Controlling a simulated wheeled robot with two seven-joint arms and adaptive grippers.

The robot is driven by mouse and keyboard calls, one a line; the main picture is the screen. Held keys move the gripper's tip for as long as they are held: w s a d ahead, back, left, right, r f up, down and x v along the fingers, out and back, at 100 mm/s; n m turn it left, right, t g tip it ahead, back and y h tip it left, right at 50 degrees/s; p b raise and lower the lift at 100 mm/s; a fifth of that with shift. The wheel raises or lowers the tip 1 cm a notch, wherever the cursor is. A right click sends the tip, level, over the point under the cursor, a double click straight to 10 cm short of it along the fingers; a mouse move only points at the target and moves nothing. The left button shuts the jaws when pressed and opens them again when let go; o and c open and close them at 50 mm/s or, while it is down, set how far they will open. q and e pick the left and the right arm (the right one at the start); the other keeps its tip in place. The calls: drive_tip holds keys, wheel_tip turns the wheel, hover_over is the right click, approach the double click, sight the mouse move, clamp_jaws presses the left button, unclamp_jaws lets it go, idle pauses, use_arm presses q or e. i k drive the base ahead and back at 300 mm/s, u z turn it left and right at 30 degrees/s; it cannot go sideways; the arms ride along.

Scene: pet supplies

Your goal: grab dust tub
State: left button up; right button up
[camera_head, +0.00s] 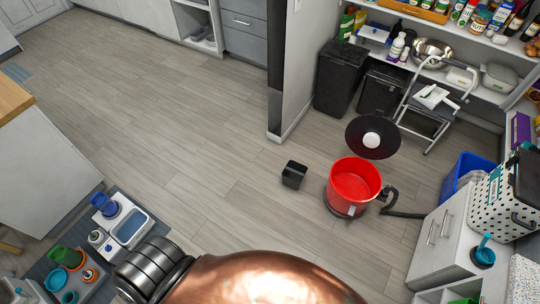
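A red round tub (355,182), open at the top, stands on the wood floor right of the middle; it looks like the dust tub. A dark base shows under it, and a black hose (402,214) runs from its right side. A black round lid (373,137) with a white middle is just behind the tub. Copper and dark ringed parts of my own body fill the bottom middle. Neither of my grippers is in view.
A small black bin (293,175) stands on the floor left of the tub. A white cabinet (438,236) and a blue crate (462,176) are to the right. A step stool (436,100) and black bins (340,77) stand behind.

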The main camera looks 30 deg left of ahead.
sight(292, 176)
drive_tip(key=u, duration=0.9)
drive_tip(key=i, duration=1.45)
drive_tip(key=u, duration=0.8)
